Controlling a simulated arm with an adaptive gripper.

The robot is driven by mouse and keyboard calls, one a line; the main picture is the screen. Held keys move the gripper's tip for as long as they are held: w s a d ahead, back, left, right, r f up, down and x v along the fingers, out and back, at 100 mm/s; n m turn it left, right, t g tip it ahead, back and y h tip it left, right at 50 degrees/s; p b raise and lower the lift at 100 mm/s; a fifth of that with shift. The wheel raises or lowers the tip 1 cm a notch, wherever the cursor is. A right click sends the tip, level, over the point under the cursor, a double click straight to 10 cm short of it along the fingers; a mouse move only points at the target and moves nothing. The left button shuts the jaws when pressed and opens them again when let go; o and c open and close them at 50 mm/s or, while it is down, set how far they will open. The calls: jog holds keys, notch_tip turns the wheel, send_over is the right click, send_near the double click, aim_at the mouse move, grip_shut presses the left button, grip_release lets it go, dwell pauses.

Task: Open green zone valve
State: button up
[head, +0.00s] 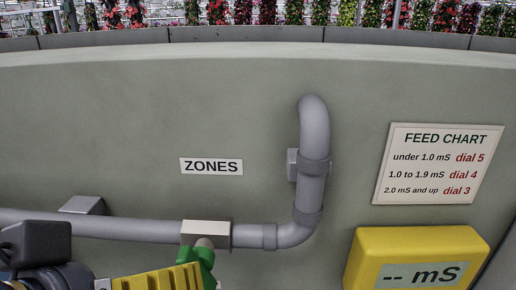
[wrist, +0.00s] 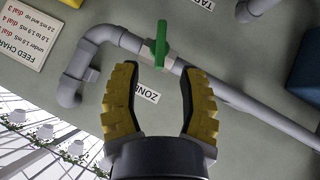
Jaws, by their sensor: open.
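The green zone valve handle (head: 207,262) sits at a pale block (head: 205,229) on the grey pipe (head: 130,226), low in the head view. My yellow finger partly hides it there. In the wrist view, which is turned over, the green handle (wrist: 161,45) is a bar lying at an angle across the pipe. My gripper (wrist: 158,69) is open and empty, its two yellow fingers spread. The handle appears just beyond and between the fingertips. I cannot tell whether the fingers touch it.
A ZONES sign (head: 211,166) is on the wall above the pipe. The pipe bends upward (head: 313,150) to the right. A FEED CHART (head: 438,164) and a yellow mS meter (head: 360,262) with a blank reading are further right. A dark blue object (wrist: 305,70) shows in the wrist view.

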jog(key=x, duration=0.6)
jog(key=shift+w+f, duration=0.25)
jog(key=shift+w, duration=0.05)
grip_shut()
